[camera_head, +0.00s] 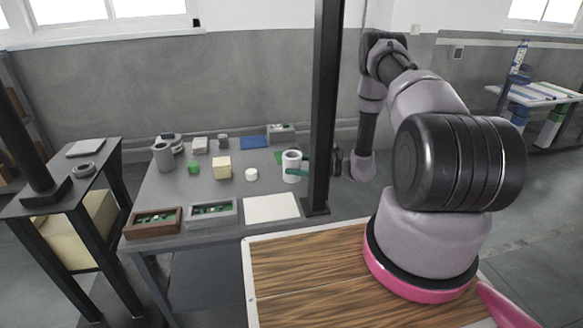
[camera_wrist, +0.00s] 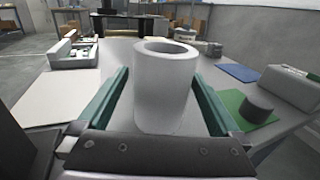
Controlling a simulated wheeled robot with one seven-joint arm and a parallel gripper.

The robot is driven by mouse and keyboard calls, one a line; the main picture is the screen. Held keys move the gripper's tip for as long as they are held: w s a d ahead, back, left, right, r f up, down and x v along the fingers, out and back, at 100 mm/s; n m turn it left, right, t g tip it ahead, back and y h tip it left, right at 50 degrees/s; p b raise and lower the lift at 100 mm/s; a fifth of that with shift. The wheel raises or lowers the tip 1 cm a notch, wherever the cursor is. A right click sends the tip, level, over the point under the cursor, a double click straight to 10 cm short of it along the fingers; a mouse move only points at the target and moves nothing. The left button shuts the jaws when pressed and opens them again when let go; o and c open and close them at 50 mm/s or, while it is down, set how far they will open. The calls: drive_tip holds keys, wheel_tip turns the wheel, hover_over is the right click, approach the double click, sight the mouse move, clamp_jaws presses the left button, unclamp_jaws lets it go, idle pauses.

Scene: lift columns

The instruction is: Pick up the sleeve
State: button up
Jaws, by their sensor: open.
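The sleeve (camera_wrist: 163,92) is a pale grey-white hollow cylinder, upright on the grey table, with its open top facing up. In the head view it is the white cylinder (camera_head: 291,160) near the table's right end, beside the black post. My gripper (camera_wrist: 160,77) is open, its two green fingers on either side of the sleeve. Small gaps seem to show between the fingers and the sleeve; I cannot tell whether either touches. In the head view my gripper (camera_head: 300,172) reaches the sleeve from the right, partly hidden by the post.
The black post (camera_head: 322,110) stands at the table's right. A white sheet (camera_head: 271,207), grey tray (camera_head: 211,221), brown tray (camera_head: 152,232), cream block (camera_head: 222,168), small white disc (camera_head: 251,174) and grey cup (camera_head: 162,157) are on the table. A dark cylinder (camera_wrist: 257,106) stands on a green mat (camera_wrist: 238,105).

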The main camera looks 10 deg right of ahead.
sight(284, 163)
drive_tip(key=x, duration=0.4)
drive_tip(key=shift+w, duration=0.2)
drive_tip(key=c, duration=1.4)
drive_tip(key=shift+c, duration=0.2)
drive_tip(key=shift+r, duration=0.1)
wheel_tip(284, 163, up, 13)
drive_tip(key=shift+f, duration=0.15)
